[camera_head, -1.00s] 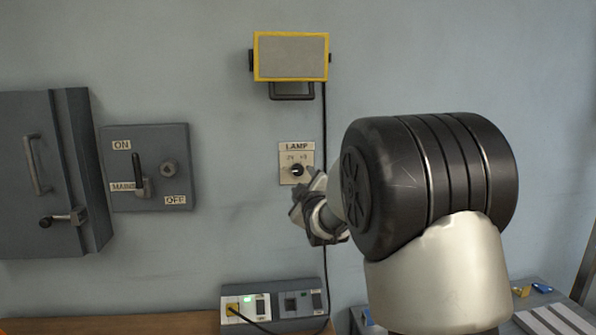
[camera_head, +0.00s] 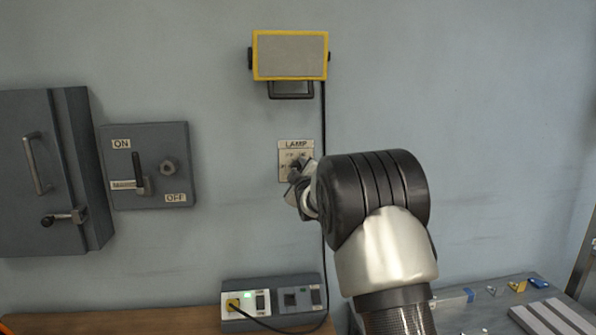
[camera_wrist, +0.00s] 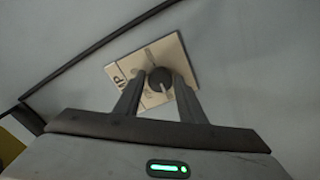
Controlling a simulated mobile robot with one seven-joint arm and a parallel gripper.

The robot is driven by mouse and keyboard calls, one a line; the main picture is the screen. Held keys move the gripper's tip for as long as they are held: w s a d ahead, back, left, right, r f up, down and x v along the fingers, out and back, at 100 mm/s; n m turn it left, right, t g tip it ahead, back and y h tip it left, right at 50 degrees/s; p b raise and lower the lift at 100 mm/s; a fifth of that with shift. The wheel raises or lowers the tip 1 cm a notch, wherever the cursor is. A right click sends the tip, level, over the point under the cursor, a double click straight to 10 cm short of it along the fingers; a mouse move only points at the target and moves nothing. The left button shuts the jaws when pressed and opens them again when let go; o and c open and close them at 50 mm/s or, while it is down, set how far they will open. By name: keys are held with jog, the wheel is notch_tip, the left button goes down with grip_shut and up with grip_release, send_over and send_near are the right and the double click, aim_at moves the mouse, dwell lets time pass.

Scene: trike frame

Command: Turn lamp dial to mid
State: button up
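The lamp dial is a small round dark knob (camera_wrist: 160,79) on a cream plate (camera_wrist: 121,70); the plate marked LAMP also shows in the head view (camera_head: 296,145). In the head view my gripper (camera_head: 297,168) is at the plate and hides most of the knob. In the wrist view my gripper (camera_wrist: 159,82) is open, with one finger on each side of the knob. The fingertips look close to it; I cannot tell whether they touch. The knob's pointer setting is not clear. The yellow-framed lamp (camera_head: 291,56) above has a plain grey face and looks unlit.
A black cable (camera_head: 324,210) runs down the wall just right of the plate. A mains switch box (camera_head: 150,190) and a grey cabinet (camera_head: 40,215) are on the left. A socket box (camera_head: 275,283) sits below, above a wooden bench (camera_head: 120,322).

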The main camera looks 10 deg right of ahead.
jog(key=c, duration=0.7)
jog(key=shift+o, duration=0.2)
jog(key=shift+f+m+b, duration=0.15)
jog(key=shift+m+b, duration=0.15)
jog(key=shift+b, duration=0.2)
jog(key=m+b, duration=1.5)
jog(key=m, duration=0.4)
jog(key=shift+m, duration=0.3)
jog(key=shift+m+b, duration=0.45)
jog(key=shift+m, duration=1.45)
